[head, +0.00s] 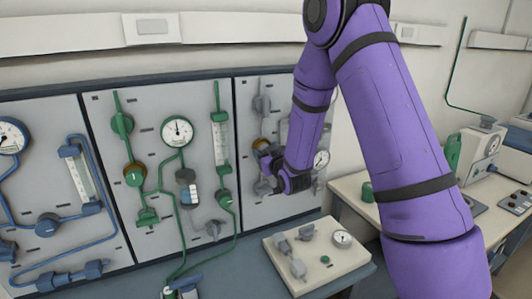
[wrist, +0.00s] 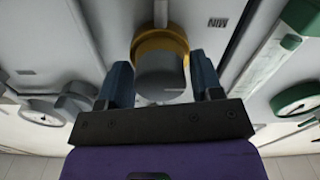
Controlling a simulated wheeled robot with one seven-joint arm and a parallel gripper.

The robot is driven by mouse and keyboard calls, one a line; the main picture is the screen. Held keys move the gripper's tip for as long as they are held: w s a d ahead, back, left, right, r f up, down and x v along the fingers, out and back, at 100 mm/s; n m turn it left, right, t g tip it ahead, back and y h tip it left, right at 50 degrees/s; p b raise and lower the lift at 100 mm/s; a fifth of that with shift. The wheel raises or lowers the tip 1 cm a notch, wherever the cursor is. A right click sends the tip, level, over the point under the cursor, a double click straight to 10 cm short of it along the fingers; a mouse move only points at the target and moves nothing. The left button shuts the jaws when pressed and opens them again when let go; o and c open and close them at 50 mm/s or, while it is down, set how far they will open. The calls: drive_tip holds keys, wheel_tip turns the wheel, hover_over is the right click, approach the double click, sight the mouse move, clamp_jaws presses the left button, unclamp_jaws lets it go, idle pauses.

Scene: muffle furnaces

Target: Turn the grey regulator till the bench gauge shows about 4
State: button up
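The grey regulator (wrist: 160,78) with a yellow collar is on the right-hand wall panel. In the wrist view its round cap lies between the two dark blue fingers of my gripper (wrist: 163,75). The fingers stand apart, one at each side of the cap; whether they press on it is unclear. In the head view my gripper (head: 268,158) is at the panel, and the yellow collar (head: 260,143) shows just above it. A small white gauge (head: 342,238) sits on the pale block on the bench; its needle is too small to read.
The pale block (head: 330,270) also carries grey fittings and a green knob. Another round gauge (head: 321,159) is on the panel, right of my gripper. Green-piped fittings and a gauge (head: 177,131) fill the middle panel. A furnace (head: 480,150) stands on the right-hand bench.

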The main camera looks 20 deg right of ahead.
drive_tip(key=c, duration=0.6)
drive_tip(key=m, duration=1.5)
drive_tip(key=shift+m, duration=0.4)
drive_tip(key=m, duration=0.5)
drive_tip(key=shift+f, duration=0.1)
drive_tip(key=shift+m, duration=0.4)
